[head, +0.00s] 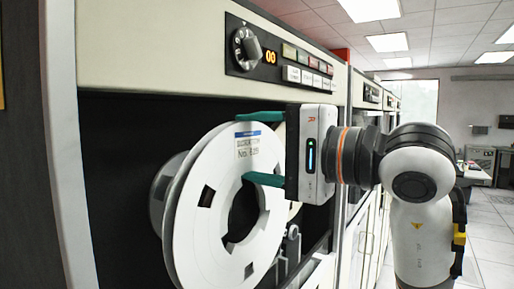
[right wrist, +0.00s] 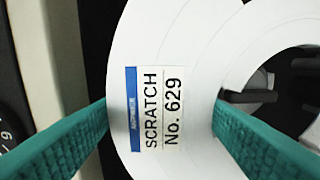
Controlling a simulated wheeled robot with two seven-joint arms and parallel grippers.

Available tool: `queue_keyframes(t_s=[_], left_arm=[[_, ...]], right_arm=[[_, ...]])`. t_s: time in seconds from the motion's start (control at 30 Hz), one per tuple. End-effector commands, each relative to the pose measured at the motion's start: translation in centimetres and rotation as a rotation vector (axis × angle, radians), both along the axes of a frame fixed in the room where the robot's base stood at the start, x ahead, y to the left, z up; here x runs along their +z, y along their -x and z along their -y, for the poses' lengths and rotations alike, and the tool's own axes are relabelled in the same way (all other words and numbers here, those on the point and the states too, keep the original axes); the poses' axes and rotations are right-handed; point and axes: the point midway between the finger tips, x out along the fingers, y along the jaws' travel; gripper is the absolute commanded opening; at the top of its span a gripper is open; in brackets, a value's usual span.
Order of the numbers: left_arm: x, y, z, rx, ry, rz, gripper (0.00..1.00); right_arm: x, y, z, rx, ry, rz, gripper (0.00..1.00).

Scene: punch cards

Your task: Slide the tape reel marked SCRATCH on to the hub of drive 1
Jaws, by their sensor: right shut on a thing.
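The white tape reel (head: 195,215) stands upright, its face turned toward me, in front of the drive's dark recess. Its label reads SCRATCH No. 629 in the right wrist view (right wrist: 165,108). My right gripper (head: 242,148) is shut on the reel's upper band, one green finger at the outer rim and one inside the centre opening; both fingers flank the label in the right wrist view (right wrist: 160,113). A grey round part (head: 160,190) shows behind the reel's left edge; I cannot tell whether it is the hub. My left gripper is not in view.
Above the recess is a panel with a knob (head: 247,48), an orange 00 display (head: 270,57) and buttons. Small metal parts (head: 291,243) sit low right in the recess. More cabinets stand to the right; open floor (head: 492,235) lies beyond my arm.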

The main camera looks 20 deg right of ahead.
Motion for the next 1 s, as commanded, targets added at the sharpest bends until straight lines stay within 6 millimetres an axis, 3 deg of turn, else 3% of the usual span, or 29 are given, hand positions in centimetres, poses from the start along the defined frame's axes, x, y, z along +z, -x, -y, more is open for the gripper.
queue_keyframes(t_s=[1.0], left_arm=[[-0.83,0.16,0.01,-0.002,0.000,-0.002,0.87]], right_arm=[[0.10,0.13,-0.01,-0.002,-0.002,0.005,0.22]])
